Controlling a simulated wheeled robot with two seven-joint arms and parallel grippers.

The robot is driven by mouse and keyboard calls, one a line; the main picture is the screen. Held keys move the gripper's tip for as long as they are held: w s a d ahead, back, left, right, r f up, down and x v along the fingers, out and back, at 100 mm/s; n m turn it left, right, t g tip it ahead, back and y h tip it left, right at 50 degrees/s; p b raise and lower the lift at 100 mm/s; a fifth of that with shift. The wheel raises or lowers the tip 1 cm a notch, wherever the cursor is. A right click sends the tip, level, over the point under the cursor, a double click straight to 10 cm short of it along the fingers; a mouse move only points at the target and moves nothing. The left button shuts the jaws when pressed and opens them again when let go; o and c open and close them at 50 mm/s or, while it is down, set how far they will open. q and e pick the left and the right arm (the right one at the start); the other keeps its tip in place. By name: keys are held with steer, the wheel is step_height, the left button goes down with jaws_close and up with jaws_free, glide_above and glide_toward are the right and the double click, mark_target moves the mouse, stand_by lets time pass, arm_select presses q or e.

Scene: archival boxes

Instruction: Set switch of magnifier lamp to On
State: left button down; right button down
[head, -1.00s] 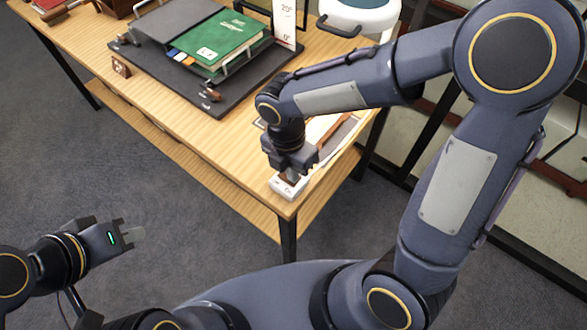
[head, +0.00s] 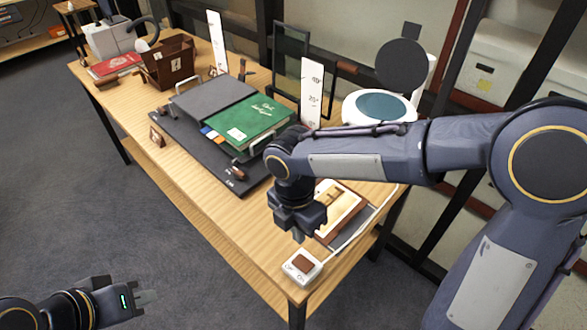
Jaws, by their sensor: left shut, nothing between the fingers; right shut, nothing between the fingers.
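The switch (head: 302,266) is a small white box with a brown rocker, at the near right corner of the table. Small lettering shows on its front; I cannot tell which way the rocker is tipped. The magnifier lamp appears to be the white round piece with a teal top (head: 380,106) and a dark disc (head: 402,66), at the table's back right. My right gripper (head: 298,236) is shut and empty, just above and behind the switch, apart from it. My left gripper (head: 148,297) is shut and empty over the floor at lower left.
A brown-framed board (head: 340,209) lies just behind the switch. A green book (head: 248,121) rests on a dark board (head: 160,105) mid-table. White scale cards, a brown box (head: 168,62) and a red book (head: 115,65) stand farther back. The floor in front is clear.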

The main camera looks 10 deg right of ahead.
step_height(320, 180, up, 15)
steer(key=w+a+p, duration=0.1)
steer(key=shift+w+a, duration=0.2)
steer(key=shift+w, duration=0.1)
steer(key=shift+r, duration=0.1)
